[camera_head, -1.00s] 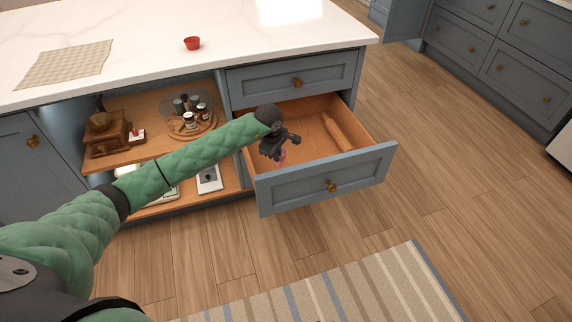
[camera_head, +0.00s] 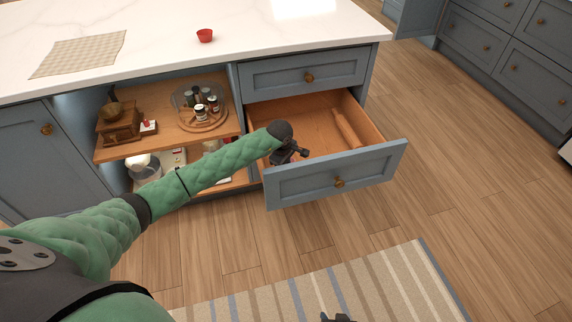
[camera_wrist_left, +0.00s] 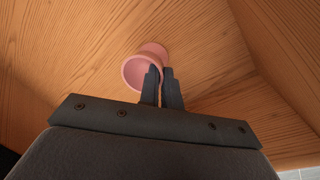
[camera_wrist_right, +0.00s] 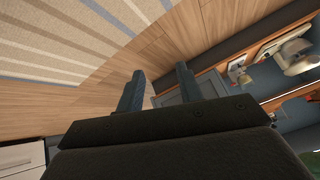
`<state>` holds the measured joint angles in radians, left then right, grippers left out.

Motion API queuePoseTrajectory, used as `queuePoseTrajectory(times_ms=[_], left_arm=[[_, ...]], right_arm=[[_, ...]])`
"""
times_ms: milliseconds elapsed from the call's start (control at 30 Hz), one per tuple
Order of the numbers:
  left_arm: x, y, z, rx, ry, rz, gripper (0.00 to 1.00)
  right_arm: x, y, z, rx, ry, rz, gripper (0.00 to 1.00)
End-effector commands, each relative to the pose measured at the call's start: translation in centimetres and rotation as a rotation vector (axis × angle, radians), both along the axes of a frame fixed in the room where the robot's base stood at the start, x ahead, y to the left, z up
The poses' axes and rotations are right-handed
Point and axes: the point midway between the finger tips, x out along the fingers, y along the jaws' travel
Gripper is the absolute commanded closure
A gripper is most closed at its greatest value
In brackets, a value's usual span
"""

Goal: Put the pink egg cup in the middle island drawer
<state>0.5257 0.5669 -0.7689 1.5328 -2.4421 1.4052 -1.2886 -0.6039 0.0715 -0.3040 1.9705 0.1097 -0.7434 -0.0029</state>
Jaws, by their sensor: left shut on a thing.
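The pink egg cup (camera_wrist_left: 133,74) shows in the left wrist view, with its round mouth toward the camera and the wooden drawer interior behind it. My left gripper (camera_wrist_left: 162,72) is shut on the side of the cup. In the head view my left gripper (camera_head: 290,154) reaches into the open middle island drawer (camera_head: 330,180), near its left side and behind its front panel. The cup is hidden there, and I cannot tell whether it touches the drawer floor. My right gripper (camera_wrist_right: 160,75) is open and empty over the floor; its tip (camera_head: 337,317) shows at the head view's bottom edge.
A wooden rolling pin (camera_head: 346,128) lies along the drawer's right side. The closed top drawer (camera_head: 285,73) is above. Left of the drawer, an open shelf holds a grinder (camera_head: 118,122) and a jar tray (camera_head: 212,121).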

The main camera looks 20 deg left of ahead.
Motion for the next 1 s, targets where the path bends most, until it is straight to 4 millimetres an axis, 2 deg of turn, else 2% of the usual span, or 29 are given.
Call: queuePoseTrajectory(times_ms=[233,300,367,767,900,1000], left_arm=[[0.0,0.0,-0.2,0.0,0.0,0.0,1.0],[0.0,0.0,-0.1,0.0,0.0,0.0,0.81],[0.0,0.0,-0.1,0.0,0.0,0.0,0.73],[0.0,0.0,0.2,0.0,0.0,0.0,0.73],[-0.2,0.2,2.1,0.0,-0.003,-0.001,0.73],[-0.5,0.3,4.0,0.0,-0.004,-0.001,0.73]], right_arm=[[-0.3,-0.1,-1.2,-0.003,0.004,-0.002,0.64],[-0.5,-0.1,-1.4,-0.004,0.008,-0.001,0.64],[-0.5,-0.1,-1.4,-0.004,0.007,-0.001,0.64],[-0.2,-0.1,-0.6,-0.003,0.006,-0.001,0.64],[0.3,-0.1,0.4,0.002,-0.011,-0.002,0.64],[0.5,-0.1,0.0,0.001,-0.015,-0.003,0.64]])
